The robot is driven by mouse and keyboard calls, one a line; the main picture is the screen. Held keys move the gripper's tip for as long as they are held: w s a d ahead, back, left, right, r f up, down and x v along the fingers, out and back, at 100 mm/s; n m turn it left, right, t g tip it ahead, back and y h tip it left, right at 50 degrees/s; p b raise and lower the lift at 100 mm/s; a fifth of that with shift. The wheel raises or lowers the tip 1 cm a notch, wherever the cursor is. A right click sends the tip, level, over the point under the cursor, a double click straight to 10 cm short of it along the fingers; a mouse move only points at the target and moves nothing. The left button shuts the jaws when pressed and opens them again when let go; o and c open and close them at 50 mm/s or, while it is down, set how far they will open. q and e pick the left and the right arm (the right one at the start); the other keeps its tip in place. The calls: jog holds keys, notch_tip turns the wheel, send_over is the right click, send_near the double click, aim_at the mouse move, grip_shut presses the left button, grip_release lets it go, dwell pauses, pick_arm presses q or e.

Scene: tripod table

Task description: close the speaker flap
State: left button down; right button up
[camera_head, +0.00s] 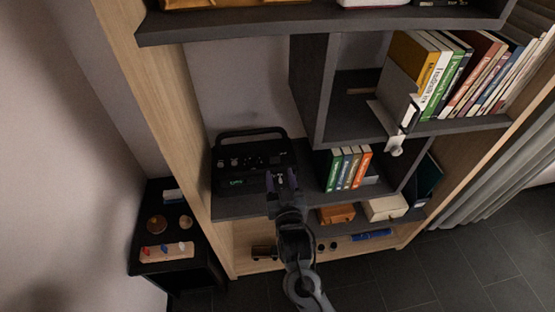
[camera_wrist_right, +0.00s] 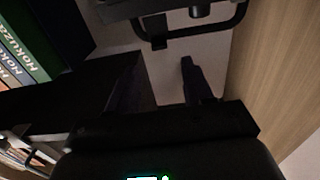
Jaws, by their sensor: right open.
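The speaker (camera_head: 225,163) is a black box with a carry handle, knobs and a small green-lit display on its front. It stands on the left part of a dark shelf. In the right wrist view its body and handle (camera_wrist_right: 232,27) show at the top, upside down. I cannot make out the flap clearly or tell how far open it is. My right gripper (camera_head: 281,183) is in front of the speaker's right end, open, with nothing seen between its fingers. The fingers also show in the right wrist view (camera_wrist_right: 160,78), apart. My left gripper is not in view.
Several books (camera_head: 348,168) stand to the right of the speaker, with a dark upright divider (camera_head: 309,85) above. A light wooden side panel (camera_head: 170,100) bounds the shelf on the left. Boxes (camera_head: 385,207) lie on a lower shelf. A small black table (camera_head: 150,265) stands at left.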

aim_at(276, 157)
jog(key=b+x, duration=0.3)
jog(key=x, duration=0.7)
jog(key=shift+w, duration=0.35)
